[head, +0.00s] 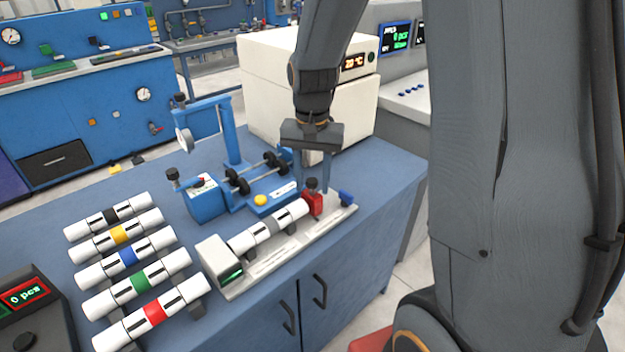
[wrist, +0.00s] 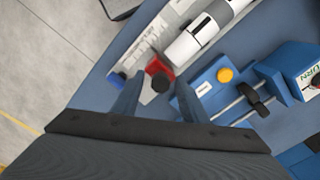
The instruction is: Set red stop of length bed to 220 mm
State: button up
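The length bed (head: 272,262) is a white rail with a scale, and its end block (head: 216,252) carries a green display too small to read. A white pipe with a grey band (head: 270,229) lies along it. The red stop (head: 315,206), with a dark knob on top, sits near the pipe's right end; in the wrist view the red stop (wrist: 157,70) shows a small gap to the pipe (wrist: 190,47). My gripper (head: 317,184) points down over the stop. In the wrist view my gripper (wrist: 159,88) is open, one finger on each side of the dark knob, apparently without contact.
A blue block (head: 346,197) sits at the bed's right end. A blue fixture with a yellow button (head: 260,200) stands close behind. Several banded pipes (head: 140,279) lie on racks at left. A white oven-like box (head: 265,80) stands behind my gripper.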

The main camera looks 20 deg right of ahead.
jog(key=shift+r+b, duration=0.35)
jog(key=shift+r, duration=3.55)
jog(key=s+a+f+n, duration=0.1)
jog(key=s+f+n, duration=0.2)
jog(key=s, duration=0.4)
jog(key=s+a+f+n, duration=0.1)
jog(key=s+f+n, duration=0.2)
jog(key=s+f, duration=0.2)
jog(key=s, duration=0.2)
jog(key=shift+s, duration=0.4)
jog(key=shift+c, duration=1.1)
